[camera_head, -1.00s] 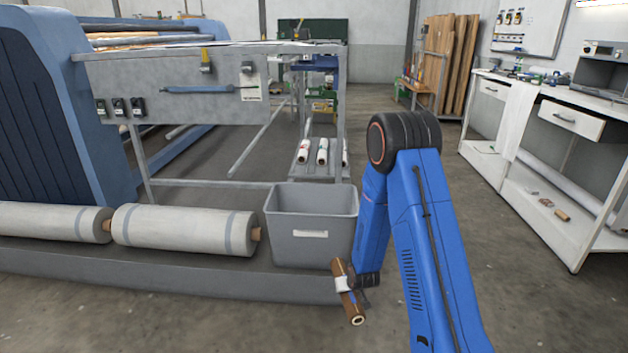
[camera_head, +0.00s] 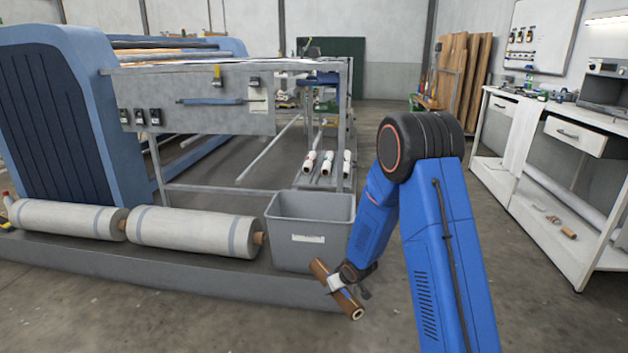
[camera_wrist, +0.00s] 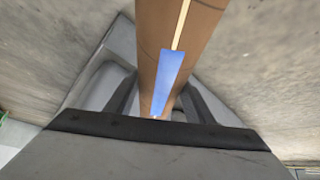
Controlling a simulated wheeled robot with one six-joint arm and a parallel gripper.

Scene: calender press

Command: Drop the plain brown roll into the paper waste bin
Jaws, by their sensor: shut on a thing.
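The brown roll (camera_head: 322,274) is held tilted in my gripper (camera_head: 340,284), which is shut around its middle. In the wrist view the roll (camera_wrist: 176,30) runs up between the fingers, with a pale stripe and a blue patch along it. My gripper (camera_wrist: 160,104) partly hides it there. The paper waste bin, a grey open-topped tub (camera_head: 300,256) with a white label, stands on the low ledge just behind and left of the roll. The roll is in front of the bin, below its rim and outside it. The bin's inside bottom is hidden.
Two large white rolls (camera_head: 190,230) lie on the ledge (camera_head: 150,268) left of the bin. A metal-framed machine table (camera_head: 200,105) stands behind. Small white rolls (camera_head: 327,164) rest on a rack beyond the bin. A white workbench (camera_head: 545,190) is at right, with clear floor between.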

